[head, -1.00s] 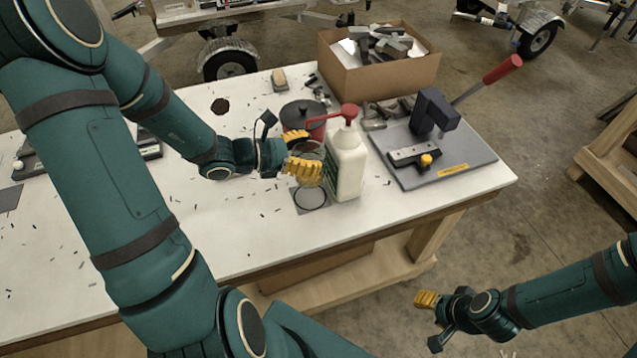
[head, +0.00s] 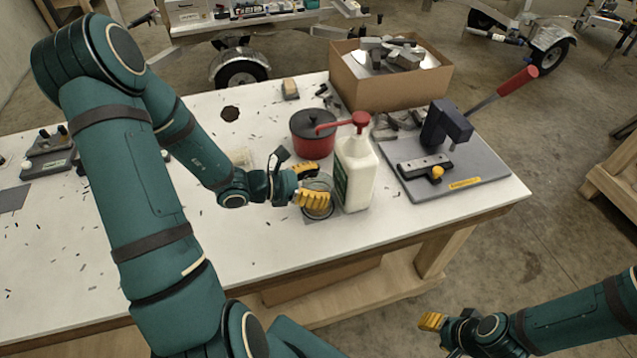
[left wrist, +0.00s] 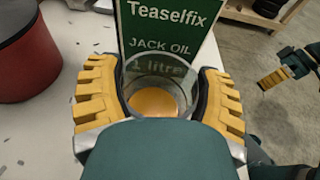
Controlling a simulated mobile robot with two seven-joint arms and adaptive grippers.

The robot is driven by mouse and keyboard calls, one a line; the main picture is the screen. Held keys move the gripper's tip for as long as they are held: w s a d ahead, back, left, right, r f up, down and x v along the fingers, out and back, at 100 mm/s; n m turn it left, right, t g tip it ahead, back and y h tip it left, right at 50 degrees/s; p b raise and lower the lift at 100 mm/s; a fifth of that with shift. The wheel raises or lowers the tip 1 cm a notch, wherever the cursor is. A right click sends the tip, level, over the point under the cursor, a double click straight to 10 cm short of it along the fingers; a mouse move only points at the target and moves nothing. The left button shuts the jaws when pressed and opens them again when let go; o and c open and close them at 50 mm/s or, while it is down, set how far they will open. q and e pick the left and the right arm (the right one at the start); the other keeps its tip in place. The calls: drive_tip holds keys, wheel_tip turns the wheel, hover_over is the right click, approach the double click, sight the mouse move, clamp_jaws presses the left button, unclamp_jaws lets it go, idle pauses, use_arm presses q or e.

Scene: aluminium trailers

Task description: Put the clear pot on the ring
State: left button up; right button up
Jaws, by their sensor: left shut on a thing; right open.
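My left gripper (head: 312,187) is shut on the clear pot (head: 319,183), a see-through round vessel, just left of the white bottle. In the left wrist view the pot (left wrist: 160,72) stands between the yellow fingers (left wrist: 160,100), with an orange disc showing at its bottom. The dark ring (head: 318,217) lies on a small grey square on the table, right under the pot and mostly hidden by the fingers. I cannot tell whether the pot touches it. My right gripper (head: 432,321) is open and empty, off the table's front edge.
The white pump bottle (head: 355,178) stands close right of the pot; its green label (left wrist: 165,30) faces the wrist camera. A red lidded pot (head: 312,140) stands behind. A lever press (head: 445,165) and cardboard box (head: 390,85) are right. The table (head: 250,240) is clear in front.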

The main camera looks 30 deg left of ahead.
use_arm(q)
drive_tip(key=o, duration=1.3)
drive_tip(key=shift+c, duration=0.2)
drive_tip(key=shift+s+a+r+p, duration=0.1)
drive_tip(key=shift+a+r+p, duration=0.1)
drive_tip(key=shift+p, duration=0.1)
drive_tip(key=p+v, duration=0.1)
drive_tip(key=v, duration=1)
drive_tip(key=shift+s+a+p, duration=0.15)
drive_tip(key=shift+s+p, duration=0.1)
drive_tip(key=shift+p, duration=0.05)
